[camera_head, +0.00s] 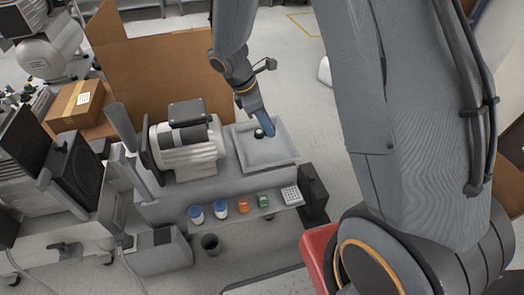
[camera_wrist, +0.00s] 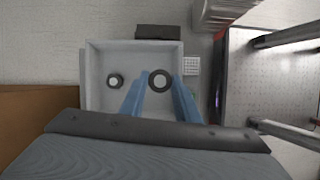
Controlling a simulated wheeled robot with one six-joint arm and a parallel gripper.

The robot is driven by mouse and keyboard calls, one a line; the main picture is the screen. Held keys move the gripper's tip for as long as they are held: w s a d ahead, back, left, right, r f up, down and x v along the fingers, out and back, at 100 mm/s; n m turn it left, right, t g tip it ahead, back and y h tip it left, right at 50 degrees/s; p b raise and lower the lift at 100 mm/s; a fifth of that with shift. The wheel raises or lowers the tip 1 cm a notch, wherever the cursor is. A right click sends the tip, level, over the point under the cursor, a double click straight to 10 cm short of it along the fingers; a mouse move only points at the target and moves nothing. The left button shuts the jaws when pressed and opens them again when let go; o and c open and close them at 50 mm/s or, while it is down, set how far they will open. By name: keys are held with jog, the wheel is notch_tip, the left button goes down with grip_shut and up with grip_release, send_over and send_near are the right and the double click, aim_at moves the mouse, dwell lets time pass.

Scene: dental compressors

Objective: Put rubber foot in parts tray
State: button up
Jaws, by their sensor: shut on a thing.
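The parts tray (camera_head: 284,139) is a shallow grey square tray on the grey bench; it also shows in the wrist view (camera_wrist: 95,60). My gripper (camera_wrist: 159,85) has blue fingers and is shut on a rubber foot (camera_wrist: 160,80), a dark ring with a pale centre, which appears over the tray's right half. A second, smaller-looking rubber foot (camera_wrist: 115,81) lies in the tray to the left. In the head view my gripper (camera_head: 268,128) points down over the tray, with a black foot (camera_head: 259,133) beside its fingertips; I cannot tell which of the two this is.
A motor (camera_head: 186,145) stands left of the tray, and an open cardboard box (camera_head: 150,65) is behind. A lower shelf in front holds blue-lidded jars (camera_head: 220,208), small orange and green items (camera_head: 263,200) and a white grid block (camera_head: 291,195). A dark box (camera_head: 313,190) is at right.

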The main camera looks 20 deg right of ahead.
jog(key=shift+w+a+f+n+b, duration=0.2)
jog(key=shift+w+f+n+b, duration=0.1)
jog(key=shift+f+n, duration=0.25)
notch_tip(320, 180, down, 10)
jog(key=b, duration=0.3)
jog(key=o, duration=1)
